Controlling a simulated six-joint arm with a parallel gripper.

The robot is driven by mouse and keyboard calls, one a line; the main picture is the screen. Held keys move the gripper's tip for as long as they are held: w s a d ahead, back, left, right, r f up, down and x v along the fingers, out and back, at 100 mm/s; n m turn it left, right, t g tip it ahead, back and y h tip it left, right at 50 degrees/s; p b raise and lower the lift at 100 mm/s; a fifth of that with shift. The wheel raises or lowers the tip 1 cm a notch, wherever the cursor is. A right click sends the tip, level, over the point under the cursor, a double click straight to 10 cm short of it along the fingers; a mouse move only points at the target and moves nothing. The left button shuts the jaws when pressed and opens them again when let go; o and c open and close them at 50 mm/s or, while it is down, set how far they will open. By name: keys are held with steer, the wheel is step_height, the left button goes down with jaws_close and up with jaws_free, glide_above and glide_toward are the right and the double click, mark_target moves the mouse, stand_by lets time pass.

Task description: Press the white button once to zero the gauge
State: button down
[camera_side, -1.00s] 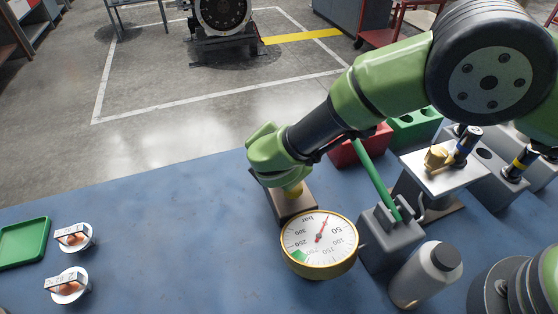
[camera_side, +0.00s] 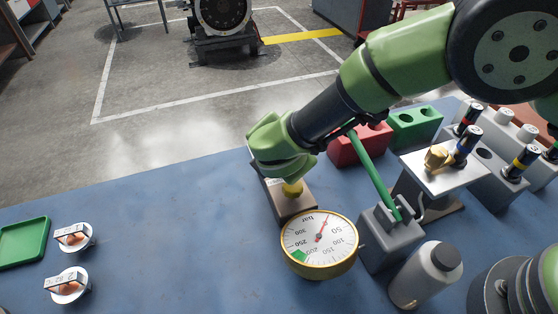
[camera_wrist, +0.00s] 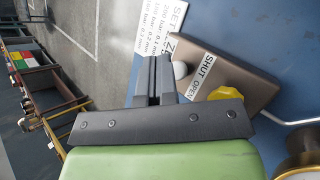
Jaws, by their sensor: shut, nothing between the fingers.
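The white button (camera_wrist: 181,70) shows in the wrist view on a brown-grey box (camera_wrist: 240,75), just right of my fingertips and partly hidden by them. My gripper (camera_wrist: 155,70) is shut and empty; I cannot tell whether it touches the button. In the side view my green wrist hides the fingers and the button, above the far-left end of the box (camera_side: 289,208). The gauge (camera_side: 319,243) has a white dial and brass rim, with a red needle pointing up and slightly right. Its brass rim (camera_wrist: 297,165) shows at the wrist view's lower right.
A yellow knob (camera_side: 292,188) stands on the box, near SHUT and OPEN labels. A grey stand with a green lever (camera_side: 375,175) and a grey bottle (camera_side: 426,275) are right of the gauge. A green tray (camera_side: 23,243) and two white dishes lie left; the bench between is clear.

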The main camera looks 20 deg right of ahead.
steer(key=shift+r, duration=2.2)
steer(key=shift+d+r, duration=0.15)
steer(key=s+d+r+m+g+y, duration=0.1)
steer(key=s+d+r+m+g, duration=0.3)
steer(key=d+r+m, duration=0.9)
steer(key=s+d+r+m+t+y, duration=0.1)
steer(key=s+d+r+m+y, duration=0.1)
steer(key=s+m, duration=0.4)
steer(key=s+d+r+m+t+y, duration=0.1)
steer(key=s+d+r+m, duration=0.3)
steer(key=s, duration=0.9)
steer(key=d+m+y, duration=0.1)
steer(key=m, duration=0.2)
steer(key=shift+d+r+t+y, duration=0.25)
steer(key=shift+r+t+y, duration=0.05)
steer(key=shift+t+y, duration=0.1)
